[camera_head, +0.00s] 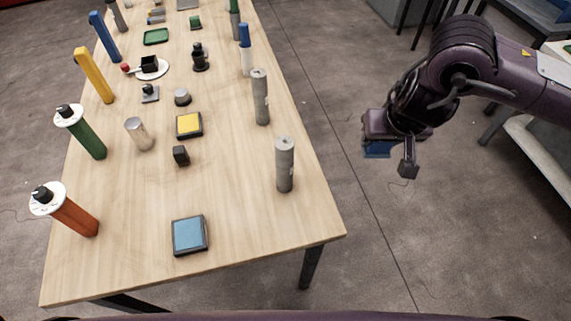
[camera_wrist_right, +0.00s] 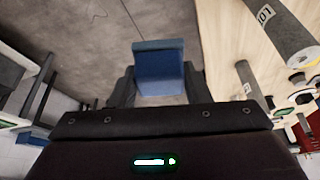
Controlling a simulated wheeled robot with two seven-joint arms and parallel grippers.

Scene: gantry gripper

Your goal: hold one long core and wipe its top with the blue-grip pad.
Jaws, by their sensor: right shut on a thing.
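My right gripper (camera_head: 391,155) is off the table's right side, above the floor, shut on the blue-grip pad (camera_head: 377,149). In the right wrist view the pad's blue block (camera_wrist_right: 159,72) sits between the two dark fingers; its wiping face cannot be made out. Two long grey cores stand upright on the table's right side: a near core (camera_head: 285,164) and a farther core (camera_head: 261,98). Nothing touches them. The near core's label shows in the right wrist view, where one grey core (camera_wrist_right: 278,35) is at the upper right. My left gripper is not in view.
The wooden table (camera_head: 245,225) also bears a blue square pad (camera_head: 189,235), a yellow square pad (camera_head: 189,125), a short metal cylinder (camera_head: 139,134) and a small dark block (camera_head: 181,155). Orange (camera_head: 74,215) and green (camera_head: 87,137) tilted cylinders line the left edge. The table's front right is clear.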

